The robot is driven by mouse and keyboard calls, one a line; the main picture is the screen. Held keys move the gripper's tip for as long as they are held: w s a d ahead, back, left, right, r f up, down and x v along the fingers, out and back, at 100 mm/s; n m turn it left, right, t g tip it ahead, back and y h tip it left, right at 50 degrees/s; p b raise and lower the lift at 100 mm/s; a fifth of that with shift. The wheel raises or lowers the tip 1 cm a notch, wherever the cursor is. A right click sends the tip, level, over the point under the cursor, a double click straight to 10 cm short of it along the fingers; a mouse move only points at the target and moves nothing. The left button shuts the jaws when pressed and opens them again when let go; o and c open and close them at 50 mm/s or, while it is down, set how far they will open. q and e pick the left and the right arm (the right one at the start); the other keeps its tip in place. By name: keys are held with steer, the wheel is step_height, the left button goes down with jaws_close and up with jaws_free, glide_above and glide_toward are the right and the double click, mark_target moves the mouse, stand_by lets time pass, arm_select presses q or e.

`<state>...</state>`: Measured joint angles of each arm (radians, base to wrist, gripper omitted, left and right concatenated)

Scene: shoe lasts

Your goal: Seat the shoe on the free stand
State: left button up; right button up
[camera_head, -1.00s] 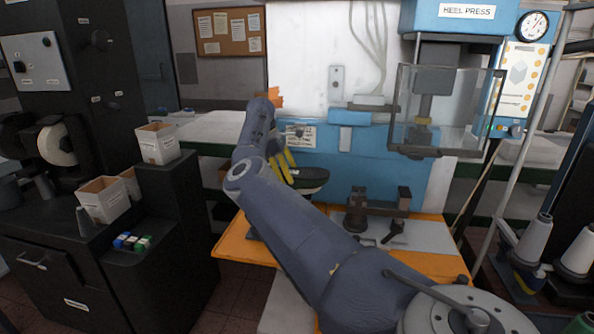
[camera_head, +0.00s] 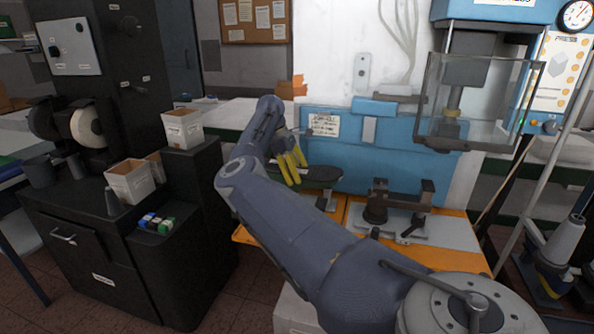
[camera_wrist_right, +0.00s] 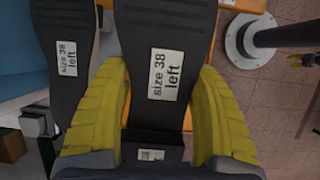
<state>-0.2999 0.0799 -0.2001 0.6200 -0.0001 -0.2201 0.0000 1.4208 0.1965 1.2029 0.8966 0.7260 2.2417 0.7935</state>
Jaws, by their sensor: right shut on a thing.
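My right gripper (camera_head: 291,166) has yellow fingers and is over the back left of the orange bench. In the right wrist view its fingers (camera_wrist_right: 158,118) are shut on a dark shoe (camera_wrist_right: 162,35), whose sole label reads "size 38 left". A second dark sole (camera_wrist_right: 64,30) with the same label lies beside it, to the left. In the head view a dark sole shape (camera_head: 318,174) shows by the fingers; I cannot tell which shoe it is. A small label (camera_wrist_right: 151,155) sits on a dark part below the held shoe. I cannot make out the free stand for certain. My left gripper is not in view.
A dark metal fixture (camera_head: 402,192) stands on the grey plate right of the gripper. The heel press guard (camera_head: 480,100) overhangs the back right. A blue panel (camera_head: 385,150) stands behind. A black cabinet (camera_head: 110,255) with white boxes (camera_head: 130,182) stands at left.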

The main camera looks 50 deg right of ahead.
mark_target(297, 189)
steer(key=shift+f, duration=3)
steer(key=shift+f, duration=0.25)
steer(key=o, duration=1.6)
steer(key=shift+f, duration=0.1)
steer(key=shift+o, duration=0.2)
steer(key=v, duration=1.2)
